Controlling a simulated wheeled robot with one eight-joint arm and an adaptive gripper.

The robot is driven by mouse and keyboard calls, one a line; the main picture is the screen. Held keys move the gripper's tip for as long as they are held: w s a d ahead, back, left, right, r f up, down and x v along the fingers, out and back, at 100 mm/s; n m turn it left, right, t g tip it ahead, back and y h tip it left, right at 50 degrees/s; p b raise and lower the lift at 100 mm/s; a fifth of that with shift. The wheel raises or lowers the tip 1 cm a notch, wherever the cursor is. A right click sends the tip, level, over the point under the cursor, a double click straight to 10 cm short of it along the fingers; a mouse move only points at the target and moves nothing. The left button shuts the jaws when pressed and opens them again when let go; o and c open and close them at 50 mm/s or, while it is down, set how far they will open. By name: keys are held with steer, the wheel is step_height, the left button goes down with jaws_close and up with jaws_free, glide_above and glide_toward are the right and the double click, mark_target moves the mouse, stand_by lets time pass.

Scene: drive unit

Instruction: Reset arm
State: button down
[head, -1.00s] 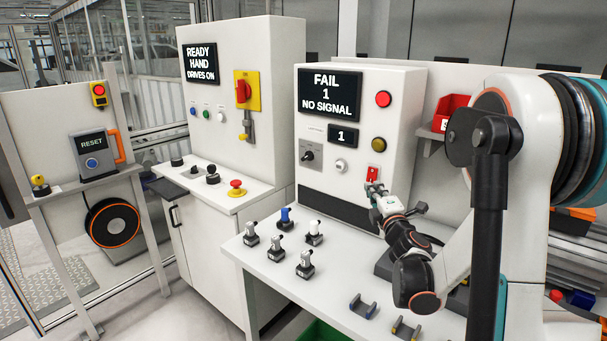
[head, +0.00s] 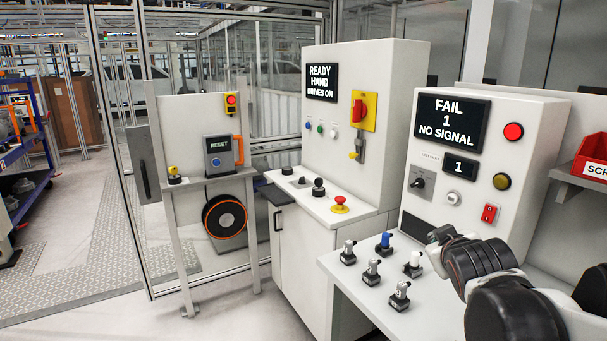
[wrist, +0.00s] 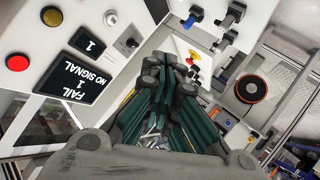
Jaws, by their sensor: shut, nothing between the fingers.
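My gripper (head: 441,236) is in front of the white test cabinet, above the back right of the connector table in the head view, with my arm running off to the lower right. In the wrist view, my gripper (wrist: 168,72) has its dark green fingers together and empty. The test cabinet's screen (head: 452,120) reads "FAIL 1 NO SIGNAL". The red switch (head: 489,213) on its face is to the right of my gripper and apart from it. A grey box marked RESET (head: 222,155) with a blue button stands far left, away from my gripper.
Several upright connectors, one blue-topped (head: 384,244), stand on the white table (head: 345,275) left of my gripper. A control cabinet (head: 370,85) with a red mushroom button (head: 340,202) is farther left. A red bin (head: 592,158) is at right.

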steer(key=s+a+f+m+g+y, duration=0.1)
steer(key=s+a+f, duration=0.3)
steer(key=s, duration=0.6)
steer(key=s+a+f+m+g+y, duration=0.2)
steer(key=s+a+f+g, duration=0.2)
steer(key=s, duration=0.6)
steer(key=shift+a+f+g, duration=0.3)
steer(key=shift+a+f, duration=0.25)
steer(key=shift+f, duration=0.05)
